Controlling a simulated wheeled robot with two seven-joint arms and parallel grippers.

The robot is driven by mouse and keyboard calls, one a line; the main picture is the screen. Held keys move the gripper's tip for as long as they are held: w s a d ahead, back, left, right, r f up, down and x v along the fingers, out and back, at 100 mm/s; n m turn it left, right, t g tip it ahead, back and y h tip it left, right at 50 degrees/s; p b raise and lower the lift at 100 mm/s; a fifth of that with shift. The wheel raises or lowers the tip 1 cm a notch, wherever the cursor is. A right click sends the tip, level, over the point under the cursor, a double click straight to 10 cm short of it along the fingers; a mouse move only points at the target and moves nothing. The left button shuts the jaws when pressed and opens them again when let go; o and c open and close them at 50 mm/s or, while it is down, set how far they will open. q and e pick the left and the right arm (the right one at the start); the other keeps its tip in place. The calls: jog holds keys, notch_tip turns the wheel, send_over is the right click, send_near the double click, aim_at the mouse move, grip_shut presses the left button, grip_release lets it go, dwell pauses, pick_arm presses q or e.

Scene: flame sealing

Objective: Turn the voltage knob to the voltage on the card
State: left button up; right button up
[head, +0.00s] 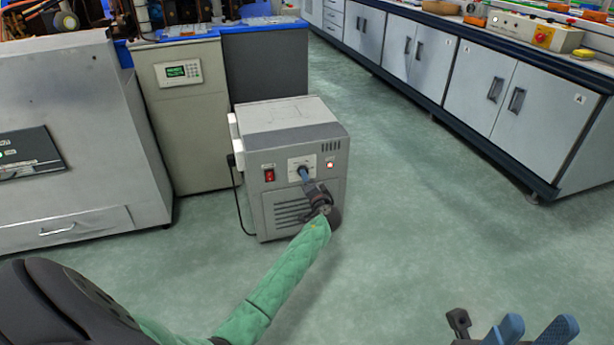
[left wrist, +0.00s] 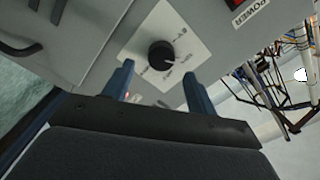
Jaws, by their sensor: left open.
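The grey power box (head: 295,165) stands on the floor and carries a white dial plate (head: 311,162). In the left wrist view the black round voltage knob (left wrist: 161,55) sits on the white plate (left wrist: 178,32) with small marks, too blurred to read. A pale pointer line on the knob points to the right and slightly down. My left gripper (left wrist: 158,90) is open, its blue fingers apart on either side below the knob, not closed on it. In the head view my left gripper (head: 305,176) hides the knob. My right gripper (head: 532,330) is open and empty at the bottom right. I cannot make out the card.
The box has a red switch (head: 269,175) and a lit red lamp (head: 330,165). A grey cabinet with a green display (head: 176,71) stands behind it. White cupboards (head: 480,85) line the right. The floor (head: 420,210) between is clear.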

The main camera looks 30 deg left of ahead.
pick_arm(q)
jog(key=shift+p+v, duration=0.35)
jog(key=shift+v, duration=1.75)
